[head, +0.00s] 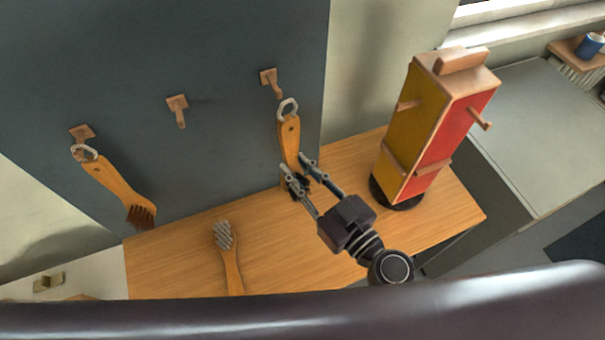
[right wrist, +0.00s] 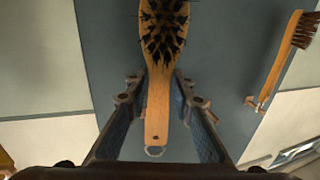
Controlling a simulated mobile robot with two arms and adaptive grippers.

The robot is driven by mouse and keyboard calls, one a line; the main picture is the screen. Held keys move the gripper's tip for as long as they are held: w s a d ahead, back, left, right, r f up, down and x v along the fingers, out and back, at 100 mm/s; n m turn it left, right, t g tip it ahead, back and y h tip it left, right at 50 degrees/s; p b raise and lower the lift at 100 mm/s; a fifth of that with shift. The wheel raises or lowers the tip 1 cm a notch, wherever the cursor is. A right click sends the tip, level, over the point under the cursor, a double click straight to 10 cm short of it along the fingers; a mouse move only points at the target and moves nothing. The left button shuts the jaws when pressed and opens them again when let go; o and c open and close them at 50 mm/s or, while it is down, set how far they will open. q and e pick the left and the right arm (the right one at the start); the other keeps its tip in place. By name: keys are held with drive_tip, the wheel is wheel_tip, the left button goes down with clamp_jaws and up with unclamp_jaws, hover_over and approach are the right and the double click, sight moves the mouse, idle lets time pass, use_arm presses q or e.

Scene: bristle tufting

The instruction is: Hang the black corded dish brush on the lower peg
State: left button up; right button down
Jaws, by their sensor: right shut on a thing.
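The black corded dish brush (head: 289,140) has a wooden handle, black bristles and a pale cord loop (head: 288,108) at its handle end. My right gripper (head: 298,172) is shut on it near the bristles, with the handle pointing up in the head view. In the right wrist view the brush (right wrist: 158,105) lies between the two fingers. The loop shows just below and right of the right wall peg (head: 269,80); I cannot tell whether they touch. A yellow and red tower carries a peg on its red face (head: 481,119) and lower wooden bars (head: 434,167). My left gripper is not in view.
A brown-bristled brush (head: 118,186) hangs from the left wall peg (head: 81,133). The middle wall peg (head: 177,106) is empty. A grey-bristled brush (head: 230,262) lies on the wooden table (head: 280,255). The tower (head: 428,135) stands right of my gripper.

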drive_tip(key=w+a+f, duration=0.1)
drive_tip(key=w+a, duration=0.1)
drive_tip(key=w, duration=0.4)
idle(0.5)
idle(0.6)
drive_tip(key=c, duration=1.6)
unclamp_jaws()
drive_tip(key=shift+s+d, duration=0.15)
drive_tip(key=shift+v, duration=3.35)
